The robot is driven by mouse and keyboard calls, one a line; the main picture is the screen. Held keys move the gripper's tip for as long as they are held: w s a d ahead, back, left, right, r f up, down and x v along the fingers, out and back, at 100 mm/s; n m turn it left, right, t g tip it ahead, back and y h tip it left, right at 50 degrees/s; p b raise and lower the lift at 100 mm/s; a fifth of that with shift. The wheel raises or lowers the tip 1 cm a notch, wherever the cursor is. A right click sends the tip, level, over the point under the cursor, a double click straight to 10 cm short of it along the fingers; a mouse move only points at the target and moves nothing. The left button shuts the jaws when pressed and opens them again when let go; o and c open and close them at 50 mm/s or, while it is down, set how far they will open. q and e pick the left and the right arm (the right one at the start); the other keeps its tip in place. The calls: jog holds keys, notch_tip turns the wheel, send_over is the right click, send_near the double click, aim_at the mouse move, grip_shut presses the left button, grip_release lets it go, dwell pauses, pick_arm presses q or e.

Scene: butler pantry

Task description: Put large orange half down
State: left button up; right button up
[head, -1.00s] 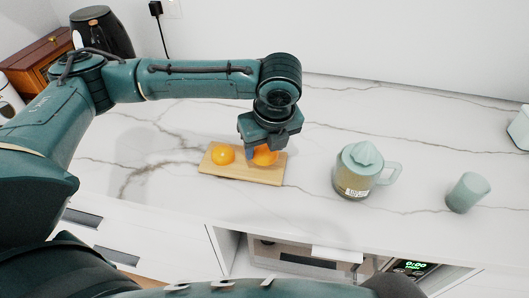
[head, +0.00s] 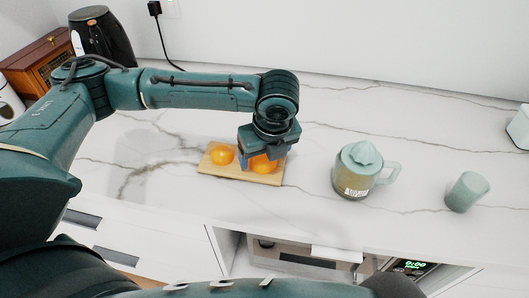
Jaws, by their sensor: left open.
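A large orange half (head: 264,165) is on the right part of a wooden cutting board (head: 232,175). Its upper side is partly covered by my left gripper (head: 257,162). The gripper points down right over this half, with its fingers open. A second orange half (head: 222,155) lies on the left part of the board, apart from the gripper. My right gripper does not show.
A juicer jug with a pale green reamer top (head: 358,170) stands right of the board. A pale green cup (head: 466,192) is farther right. A black appliance (head: 103,35) and wooden box (head: 38,65) stand back left. Counter between board and jug is clear.

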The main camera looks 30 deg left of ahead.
pick_arm(q)
jog(key=shift+r, duration=0.15)
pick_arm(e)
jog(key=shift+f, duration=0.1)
pick_arm(q)
jog(key=v, duration=1.2)
jog(key=shift+p, duration=0.45)
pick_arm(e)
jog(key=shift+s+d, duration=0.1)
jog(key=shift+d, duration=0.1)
